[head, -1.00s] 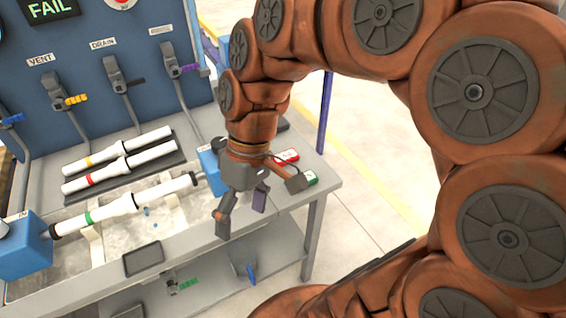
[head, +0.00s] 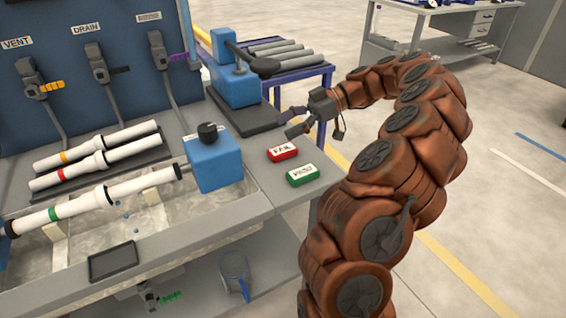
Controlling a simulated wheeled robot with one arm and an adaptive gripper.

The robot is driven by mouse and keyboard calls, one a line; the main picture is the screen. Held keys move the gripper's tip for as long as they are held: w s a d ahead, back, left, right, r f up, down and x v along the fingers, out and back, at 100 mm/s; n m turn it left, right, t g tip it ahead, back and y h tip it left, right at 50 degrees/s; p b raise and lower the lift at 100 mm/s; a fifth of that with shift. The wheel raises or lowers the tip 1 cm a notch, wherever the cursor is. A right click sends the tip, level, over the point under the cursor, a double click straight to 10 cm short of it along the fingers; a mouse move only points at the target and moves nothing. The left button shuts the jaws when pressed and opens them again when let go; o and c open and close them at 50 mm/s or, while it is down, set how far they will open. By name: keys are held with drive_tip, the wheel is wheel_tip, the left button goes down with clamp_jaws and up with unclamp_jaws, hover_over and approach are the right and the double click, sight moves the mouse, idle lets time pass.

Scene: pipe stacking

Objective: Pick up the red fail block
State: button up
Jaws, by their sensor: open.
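The red FAIL block (head: 282,153) lies flat on the right part of the grey workbench, its label facing up. A green block (head: 303,175) lies just in front of it and to the right, apart from it. My gripper (head: 289,124) is open and empty. It points left, above and behind the red block in the picture, and does not touch it. The red block is in full view, with nothing covering it.
A blue clamp box (head: 213,160) with a black knob stands left of the blocks. Another blue device (head: 236,85) stands on a dark plate behind. White pipes (head: 100,155) lie on a rack at left. The bench's right edge is close to the blocks.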

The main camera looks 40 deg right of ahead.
sight(284, 148)
drive_tip(key=d+f+t, duration=0.1)
drive_tip(key=d+f, duration=0.1)
drive_tip(key=s+d+f+b, duration=0.1)
drive_tip(key=d, duration=0.2)
drive_tip(key=d+f+t, duration=0.1)
drive_tip(key=d+f, duration=0.1)
drive_tip(key=d, duration=0.1)
drive_tip(key=shift+s+d+f+t+b, duration=0.2)
drive_tip(key=shift+d+f+t+b, duration=0.05)
drive_tip(key=shift+f+t+b, duration=0.1)
drive_tip(key=shift+b+x, duration=0.35)
drive_tip(key=shift+x, duration=0.8)
drive_tip(key=shift+a, duration=0.15)
drive_tip(key=shift+w+a+f, duration=0.1)
drive_tip(key=shift+a+f, duration=0.15)
drive_tip(key=shift+a, duration=0.45)
drive_tip(key=shift+w+a+f, duration=0.15)
drive_tip(key=shift+a+f, duration=0.1)
drive_tip(key=shift+a, duration=0.4)
drive_tip(key=shift+x, duration=1.1)
drive_tip(key=shift+d, duration=0.1)
drive_tip(key=c, duration=1.5)
